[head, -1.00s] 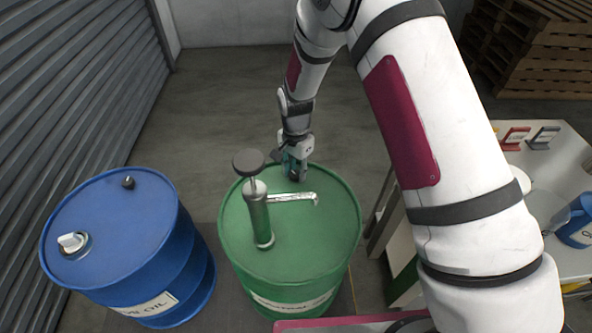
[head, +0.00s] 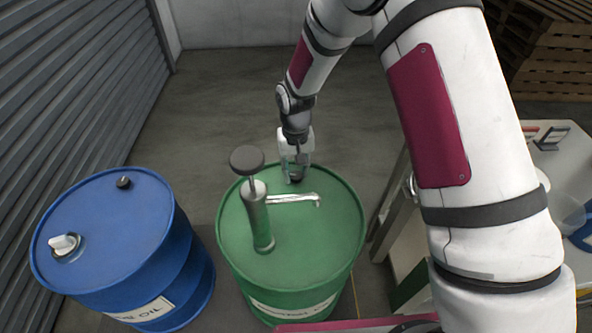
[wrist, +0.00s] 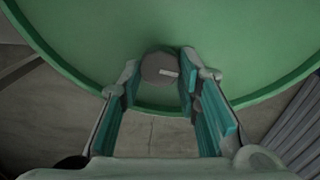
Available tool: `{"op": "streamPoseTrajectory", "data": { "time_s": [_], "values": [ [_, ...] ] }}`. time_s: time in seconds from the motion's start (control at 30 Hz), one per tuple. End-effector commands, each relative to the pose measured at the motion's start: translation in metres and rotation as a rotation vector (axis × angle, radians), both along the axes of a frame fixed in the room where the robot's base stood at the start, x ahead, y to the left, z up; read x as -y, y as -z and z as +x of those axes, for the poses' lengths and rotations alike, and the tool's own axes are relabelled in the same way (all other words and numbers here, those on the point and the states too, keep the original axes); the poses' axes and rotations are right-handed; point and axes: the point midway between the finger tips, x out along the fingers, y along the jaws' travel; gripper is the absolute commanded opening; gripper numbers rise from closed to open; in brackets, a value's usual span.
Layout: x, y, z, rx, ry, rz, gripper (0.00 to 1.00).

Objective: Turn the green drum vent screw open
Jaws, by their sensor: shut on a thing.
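The green drum (head: 300,250) stands upright in the middle of the head view, with a hand pump (head: 257,215) on its lid. My gripper (head: 295,178) points down at the far edge of the lid, beyond the pump's spout. In the wrist view, the round grey-brown vent screw (wrist: 158,68) with a pale bar mark sits near the drum's rim. My gripper's teal-padded fingers (wrist: 160,82) stand on both sides of it and are shut on it.
A blue drum (head: 110,235) with a white cap and a dark plug stands at left. A ribbed shutter lines the left wall. A pale table (head: 560,180) is at right, and wooden pallets (head: 555,60) are stacked behind. The floor behind the drums is clear.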

Motion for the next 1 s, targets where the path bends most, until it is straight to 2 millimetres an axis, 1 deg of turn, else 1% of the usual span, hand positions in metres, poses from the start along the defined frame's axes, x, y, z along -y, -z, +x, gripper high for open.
{"op": "streamPoseTrajectory", "data": {
  "time_s": [0.1, 0.33, 0.9, 0.93, 1.0],
  "values": [
    [-0.0002, 0.0002, 0.0003, 0.000, -0.064, 0.001, 0.03],
    [-0.0008, 0.0000, 0.0000, 0.000, -0.145, 0.000, 0.03],
    [-0.0011, -0.0002, -0.0002, 0.000, -0.172, 0.000, 0.03],
    [-0.0011, -0.0002, -0.0002, 0.000, -0.172, 0.000, 0.37],
    [-0.0011, -0.0002, -0.0002, 0.000, -0.172, 0.000, 0.51]
  ]
}}
